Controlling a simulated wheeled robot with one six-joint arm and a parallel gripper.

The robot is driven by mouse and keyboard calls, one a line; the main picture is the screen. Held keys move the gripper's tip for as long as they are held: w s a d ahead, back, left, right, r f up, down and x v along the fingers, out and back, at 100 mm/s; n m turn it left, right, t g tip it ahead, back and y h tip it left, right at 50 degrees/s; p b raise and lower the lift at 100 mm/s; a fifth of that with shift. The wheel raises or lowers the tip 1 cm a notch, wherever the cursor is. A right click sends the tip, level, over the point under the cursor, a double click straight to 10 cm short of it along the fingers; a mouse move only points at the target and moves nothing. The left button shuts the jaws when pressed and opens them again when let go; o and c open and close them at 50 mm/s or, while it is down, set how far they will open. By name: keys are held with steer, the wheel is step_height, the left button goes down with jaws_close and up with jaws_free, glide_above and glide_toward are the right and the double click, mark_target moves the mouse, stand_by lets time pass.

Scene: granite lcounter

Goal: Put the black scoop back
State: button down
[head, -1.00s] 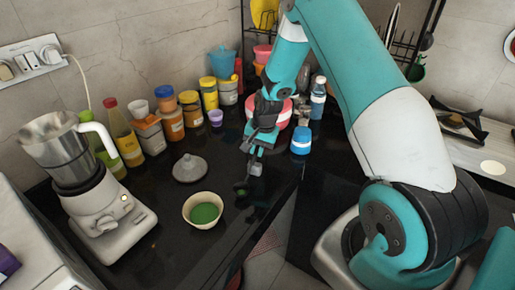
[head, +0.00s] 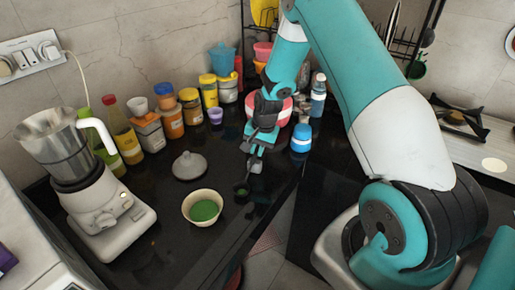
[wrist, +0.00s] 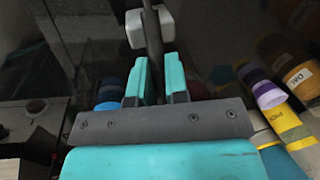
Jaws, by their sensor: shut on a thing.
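My gripper (head: 255,165) points down over the black counter, right of the cream bowl. Its jaws are shut on the black scoop (head: 242,191).
A grey lid (head: 189,166) lies behind the bowl. A white blender (head: 108,205) stands at the left. Several jars and bottles line the wall, including an orange jar (head: 172,124). A blue-capped jar (head: 301,139) is close right of my gripper. The counter's edge runs just right of the scoop.

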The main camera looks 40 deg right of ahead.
steer(key=shift+f, duration=0.1)
steer(key=c, duration=1.1)
jaws_free()
steer(key=shift+o, duration=0.2)
step_height(320, 180, up, 17)
steer(key=s+d+b, duration=0.2)
steer(key=s+b, duration=0.1)
steer(key=s+a+r+n+y, duration=0.1)
steer(key=s+a+r+n, duration=0.3)
steer(key=a, duration=0.5)
steer(key=s+a+r+n+y, duration=0.1)
steer(key=s+a+r+n, duration=0.2)
steer(key=s+a+n, duration=0.45)
steer(key=s+a+r+n+g+y, duration=0.1)
steer(key=s+a+n, duration=0.5)
steer(key=s+a, duration=0.3)
steer(key=s, duration=0.4)
steer(key=shift+s+a+g, duration=0.3)
steer(key=shift+s+a, duration=0.05)
